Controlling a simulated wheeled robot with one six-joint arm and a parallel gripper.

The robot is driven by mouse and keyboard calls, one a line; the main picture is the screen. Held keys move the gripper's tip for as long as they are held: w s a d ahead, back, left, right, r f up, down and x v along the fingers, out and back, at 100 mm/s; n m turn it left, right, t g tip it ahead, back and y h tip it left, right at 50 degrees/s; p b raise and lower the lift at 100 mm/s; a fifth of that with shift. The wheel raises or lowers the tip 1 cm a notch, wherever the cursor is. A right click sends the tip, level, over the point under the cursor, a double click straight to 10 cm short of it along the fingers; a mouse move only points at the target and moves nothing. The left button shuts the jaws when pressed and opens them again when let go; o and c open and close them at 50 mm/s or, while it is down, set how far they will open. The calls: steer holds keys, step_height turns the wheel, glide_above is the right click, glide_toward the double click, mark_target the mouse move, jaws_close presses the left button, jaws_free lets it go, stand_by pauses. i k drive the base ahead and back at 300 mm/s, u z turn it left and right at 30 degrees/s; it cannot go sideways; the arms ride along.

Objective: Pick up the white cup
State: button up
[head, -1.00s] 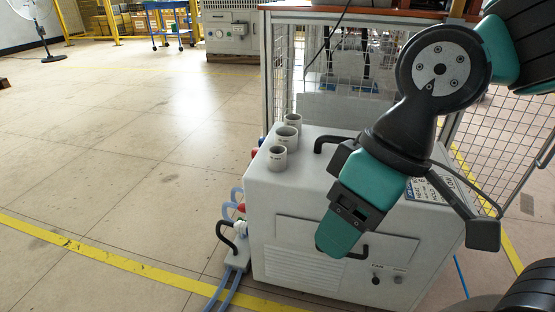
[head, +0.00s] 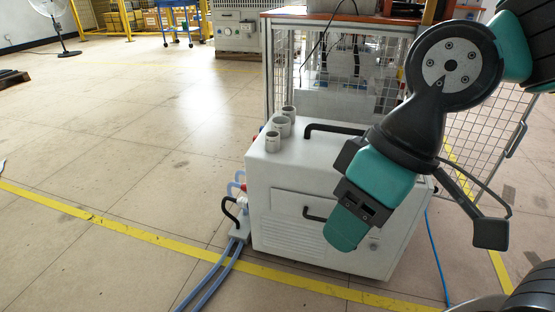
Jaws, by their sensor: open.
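Three white-grey cylindrical cups stand upright in a row near the left edge of the white heater cabinet's (head: 325,170) top. The nearest cup (head: 272,142) is at the front, a middle cup (head: 282,127) is behind it, and a far cup (head: 288,112) is at the back. All show open rims. I cannot tell which one is meant. My gripper (head: 418,196) is open, its black jaws wide apart, to the right of the cups and nearer the camera. It touches no cup. The arm's teal and black parts hide the cabinet's right side.
A black handle (head: 335,129) rises from the cabinet top, right of the cups. Blue hoses (head: 212,275) run down at its left. A mesh-sided table (head: 345,70) stands behind. Open floor (head: 120,150) lies to the left, crossed by a yellow line (head: 140,235).

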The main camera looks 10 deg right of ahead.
mark_target(273, 141)
steer(key=z, duration=0.05)
steer(key=i, duration=0.95)
steer(key=u, duration=0.55)
